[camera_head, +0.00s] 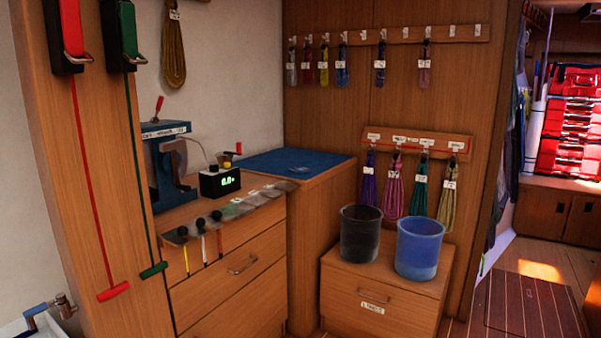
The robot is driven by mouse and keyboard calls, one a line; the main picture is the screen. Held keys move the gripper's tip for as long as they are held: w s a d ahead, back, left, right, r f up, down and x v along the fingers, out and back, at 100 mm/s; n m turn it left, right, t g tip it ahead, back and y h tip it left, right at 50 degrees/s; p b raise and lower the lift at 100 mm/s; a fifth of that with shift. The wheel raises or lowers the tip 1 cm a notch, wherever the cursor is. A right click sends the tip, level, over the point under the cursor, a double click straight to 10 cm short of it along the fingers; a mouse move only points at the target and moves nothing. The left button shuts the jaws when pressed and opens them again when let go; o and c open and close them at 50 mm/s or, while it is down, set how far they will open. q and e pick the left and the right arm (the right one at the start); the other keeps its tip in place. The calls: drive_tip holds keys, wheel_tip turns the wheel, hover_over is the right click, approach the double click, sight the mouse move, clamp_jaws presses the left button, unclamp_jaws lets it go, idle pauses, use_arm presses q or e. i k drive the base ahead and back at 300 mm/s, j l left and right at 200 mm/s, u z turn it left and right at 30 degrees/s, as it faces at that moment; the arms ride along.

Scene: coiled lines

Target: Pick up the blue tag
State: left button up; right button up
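I cannot make out a clearly blue tag. A small pale item (300,169) lies on the blue mat (272,163) on top of the corner cabinet; it is too small to tell whether it is the tag. Several flat greyish and greenish pieces (240,206) lie in a row along the front of the drawer cabinet's top. The coiled lines on the wall carry white labels, including the blue coil (342,66). Neither of my grippers shows in the head view.
A black bin (360,233) and a blue bin (419,248) stand on a low wooden cabinet (375,305). A small black display box (220,181) and a blue machine (164,165) stand on the drawer cabinet (230,283). Open floor (530,300) lies at the right.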

sight(302, 170)
drive_tip(key=i+u, duration=0.3)
drive_tip(key=i, duration=0.15)
drive_tip(key=i+l+u, duration=0.25)
drive_tip(key=i, duration=0.25)
drive_tip(key=i+l+u, duration=0.3)
drive_tip(key=i, duration=0.15)
drive_tip(key=i+l+u, duration=0.25)
drive_tip(key=i, duration=0.15)
